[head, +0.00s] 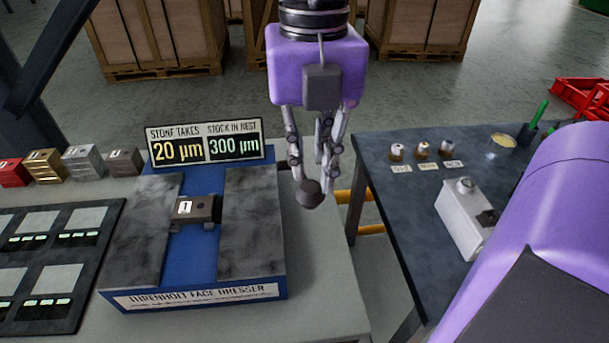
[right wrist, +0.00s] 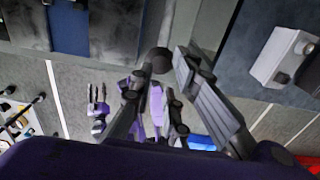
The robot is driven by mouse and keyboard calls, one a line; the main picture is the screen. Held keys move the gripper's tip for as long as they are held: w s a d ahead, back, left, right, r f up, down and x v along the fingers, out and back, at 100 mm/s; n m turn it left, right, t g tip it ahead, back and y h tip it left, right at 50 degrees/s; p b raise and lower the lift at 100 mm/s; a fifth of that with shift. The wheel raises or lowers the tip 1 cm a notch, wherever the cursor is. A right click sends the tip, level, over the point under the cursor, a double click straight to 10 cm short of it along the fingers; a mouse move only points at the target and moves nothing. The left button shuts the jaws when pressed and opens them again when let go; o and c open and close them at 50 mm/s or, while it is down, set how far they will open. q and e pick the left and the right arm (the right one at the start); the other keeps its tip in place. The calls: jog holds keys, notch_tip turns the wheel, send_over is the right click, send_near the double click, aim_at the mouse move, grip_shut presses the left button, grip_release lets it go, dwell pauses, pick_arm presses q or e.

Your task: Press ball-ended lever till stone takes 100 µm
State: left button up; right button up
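The blue face dresser (head: 190,262) stands on the bench. Its display (head: 205,142) reads "STONE TAKES 20 µm" and "STOCK IN NEST 300 µm". A grey block marked 1 (head: 194,209) sits between two dark stone slabs. The lever's dark ball end (head: 308,194) is just right of the dresser; its rod is mostly hidden. My right gripper (head: 312,178) points down over the ball with fingers apart. In the right wrist view the ball (right wrist: 161,60) shows between the fingertips; contact cannot be told. My left gripper (right wrist: 98,93) appears small there, fingers apart and empty.
A dark table (head: 405,220) on the right holds several small labelled pieces, a white box (head: 463,217) and a tin (head: 498,145). A gap separates it from the bench. Several blocks (head: 83,162) and a dark tray (head: 50,335) lie left of the dresser.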

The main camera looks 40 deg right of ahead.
aim_at(311, 185)
pick_arm(q)
jog(key=shift+w, duration=0.15)
pick_arm(e)
jog(key=shift+f, duration=0.2)
jog(key=shift+f+b, duration=0.8)
jog(key=shift+f, duration=0.25)
jog(key=shift+s+a+f+b, duration=0.1)
jog(key=shift+f+b, duration=0.55)
jog(key=shift+f, duration=0.25)
pick_arm(q)
notch_tip(311, 185, down, 7)
jog(key=s+b, duration=0.3)
jog(key=shift+g, duration=0.4)
pick_arm(e)
jog(key=f, duration=0.1)
jog(key=s+a+f, duration=0.1)
jog(key=f, duration=0.1)
jog(key=s+f, duration=0.1)
jog(key=f, duration=0.1)
jog(key=shift+s+a+f, duration=0.1)
jog(key=shift+a, duration=0.05)
pick_arm(q)
jog(key=shift+d+r, duration=0.15)
